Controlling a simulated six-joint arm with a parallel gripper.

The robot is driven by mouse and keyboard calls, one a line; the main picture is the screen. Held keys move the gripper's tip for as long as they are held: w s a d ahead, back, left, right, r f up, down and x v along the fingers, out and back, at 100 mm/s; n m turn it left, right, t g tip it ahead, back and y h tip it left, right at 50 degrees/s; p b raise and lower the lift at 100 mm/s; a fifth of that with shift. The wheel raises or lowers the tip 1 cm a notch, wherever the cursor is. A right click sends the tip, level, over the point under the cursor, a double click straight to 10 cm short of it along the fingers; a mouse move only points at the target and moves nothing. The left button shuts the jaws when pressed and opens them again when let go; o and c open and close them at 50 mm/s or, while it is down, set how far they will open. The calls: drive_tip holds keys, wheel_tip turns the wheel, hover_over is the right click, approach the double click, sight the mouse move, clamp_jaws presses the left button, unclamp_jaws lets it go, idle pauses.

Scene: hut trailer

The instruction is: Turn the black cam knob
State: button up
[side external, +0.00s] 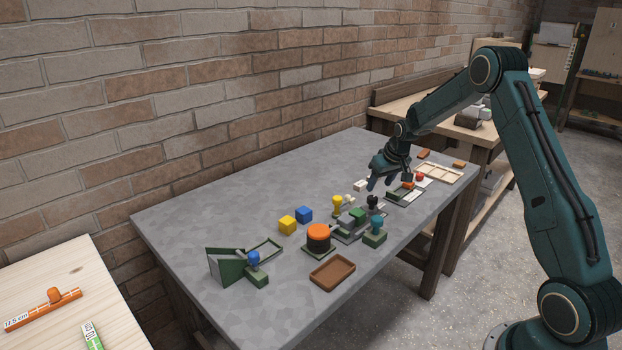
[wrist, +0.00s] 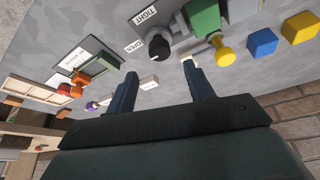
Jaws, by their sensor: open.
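The black cam knob (side external: 372,201) stands on a small fixture at the right-middle of the grey table. In the wrist view the black knob (wrist: 158,46) lies just beyond the gap between my fingers. White labels reading TIGHT (wrist: 144,15) and OPEN (wrist: 134,47) are beside it. A green block (wrist: 205,18) sits in the fixture next to the knob, and it also shows in the side view (side external: 358,214). My gripper (side external: 376,184) is open and empty, above and apart from the knob; its two fingers (wrist: 160,74) show in the wrist view.
A yellow knob (side external: 337,201), blue cube (side external: 304,214) and yellow cube (side external: 287,225) stand nearby. An orange-topped round button (side external: 318,234), teal-topped knob (side external: 377,225) and brown tray (side external: 332,273) are toward the front. The table's back left is clear; a brick wall stands behind.

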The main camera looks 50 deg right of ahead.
sight(372, 197)
drive_tip(key=shift+x, duration=3.25)
drive_tip(key=c, duration=1)
